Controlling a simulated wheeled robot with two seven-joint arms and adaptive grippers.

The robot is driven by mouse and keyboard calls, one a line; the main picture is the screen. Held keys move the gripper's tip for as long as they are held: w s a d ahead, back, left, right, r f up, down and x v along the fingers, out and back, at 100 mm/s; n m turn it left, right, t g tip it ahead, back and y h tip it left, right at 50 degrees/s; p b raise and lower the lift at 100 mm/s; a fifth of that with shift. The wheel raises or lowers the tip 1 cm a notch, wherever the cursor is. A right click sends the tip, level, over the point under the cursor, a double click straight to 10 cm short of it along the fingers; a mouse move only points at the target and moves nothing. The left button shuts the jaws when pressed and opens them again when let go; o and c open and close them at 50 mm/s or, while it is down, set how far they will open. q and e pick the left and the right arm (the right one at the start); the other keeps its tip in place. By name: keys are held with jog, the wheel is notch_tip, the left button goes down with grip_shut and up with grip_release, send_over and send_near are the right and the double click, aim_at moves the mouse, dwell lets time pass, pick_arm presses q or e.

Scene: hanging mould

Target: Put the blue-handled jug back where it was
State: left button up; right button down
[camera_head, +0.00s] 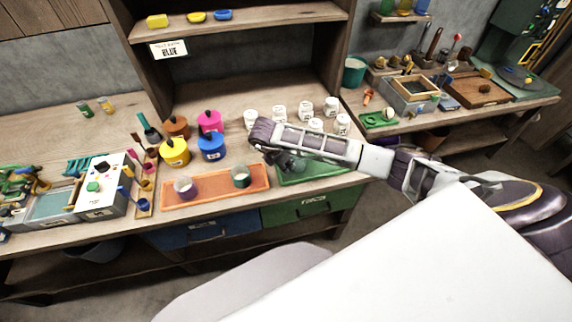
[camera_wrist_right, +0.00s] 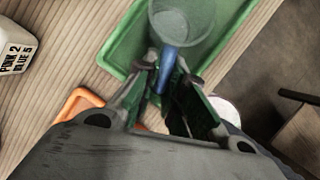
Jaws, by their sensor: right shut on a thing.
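The jug (camera_wrist_right: 183,22) is clear, with a blue handle (camera_wrist_right: 168,62). In the right wrist view it shows over the green tray (camera_wrist_right: 125,42); I cannot tell whether it rests on the tray or is held just above it. My right gripper (camera_wrist_right: 165,78) is shut on the blue handle. In the head view my right gripper (camera_head: 277,158) is at the left end of the green tray (camera_head: 318,174), and the arm hides the jug. My left gripper is not in view.
An orange tray (camera_head: 215,199) with two cups lies left of the green tray. Pink, yellow, brown and blue pots (camera_head: 211,147) stand behind it. Several white labelled jars (camera_head: 332,106) stand behind my right arm. A shelf (camera_head: 270,16) with a "BLUE" card (camera_head: 169,49) hangs above.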

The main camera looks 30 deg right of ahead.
dwell(0.3)
jog(key=c, duration=1.5)
grip_release()
jog(key=shift+f, duration=0.1)
jog(key=shift+r, duration=0.2)
jog(key=v, duration=1.1)
jog(key=shift+a+r+b, duration=0.2)
jog(key=shift+r+b, duration=0.1)
jog(key=shift+r, duration=0.05)
